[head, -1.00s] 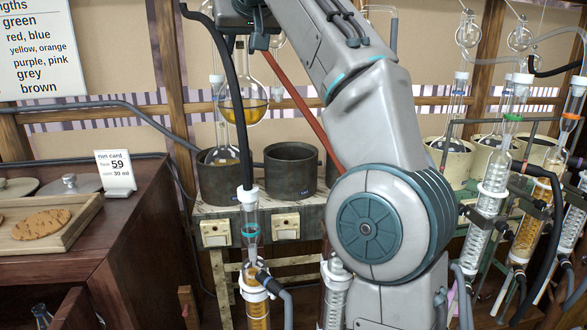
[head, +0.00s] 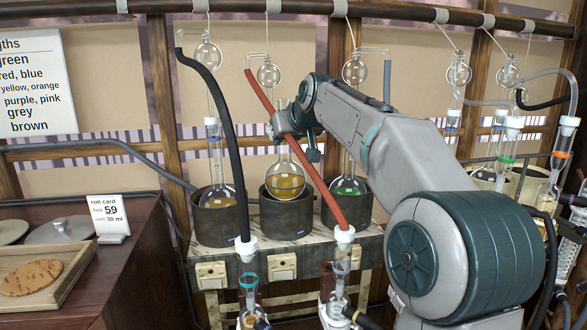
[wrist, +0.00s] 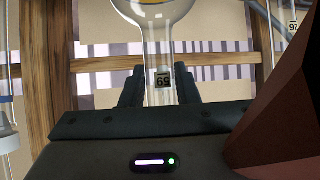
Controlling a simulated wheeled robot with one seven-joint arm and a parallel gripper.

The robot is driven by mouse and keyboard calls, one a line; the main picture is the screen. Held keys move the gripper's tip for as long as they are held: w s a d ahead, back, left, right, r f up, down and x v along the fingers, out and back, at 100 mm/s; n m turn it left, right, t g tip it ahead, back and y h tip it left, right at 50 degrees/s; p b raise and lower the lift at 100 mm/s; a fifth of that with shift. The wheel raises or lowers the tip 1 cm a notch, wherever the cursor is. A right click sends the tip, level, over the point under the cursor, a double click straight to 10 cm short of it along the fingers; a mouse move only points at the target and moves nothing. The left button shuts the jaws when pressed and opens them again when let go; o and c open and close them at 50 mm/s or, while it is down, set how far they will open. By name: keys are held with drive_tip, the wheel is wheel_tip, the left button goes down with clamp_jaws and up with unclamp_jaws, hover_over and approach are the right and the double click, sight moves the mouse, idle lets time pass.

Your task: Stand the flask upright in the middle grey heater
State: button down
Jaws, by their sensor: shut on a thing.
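The round flask (head: 284,187) with amber liquid is upright, bulb down, at the mouth of the middle grey heater (head: 287,218) in the head view. Its lower bulb overlaps the heater's opening; I cannot tell whether it rests inside or hangs just above. My gripper (head: 284,128) is shut on the flask's neck, above the bulb, and is partly hidden by a red hose. In the wrist view the clear neck (wrist: 158,60), with a small dark number tag, runs between my jaws (wrist: 158,88), and the amber bulb shows at the top edge.
The left grey heater (head: 220,226) holds a flask with amber liquid, the right one (head: 350,212) a flask with green liquid. A red hose (head: 310,165) crosses in front of the middle flask. A black hose (head: 228,130) hangs left. Glass bulbs hang above.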

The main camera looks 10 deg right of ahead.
sight(288, 160)
drive_tip(key=shift+f, duration=2.7)
drive_tip(key=c, duration=1.1)
unclamp_jaws()
drive_tip(key=shift+s+d, duration=0.1)
drive_tip(key=b+v, duration=0.3)
drive_tip(key=v, duration=0.9)
drive_tip(key=shift+b, duration=0.3)
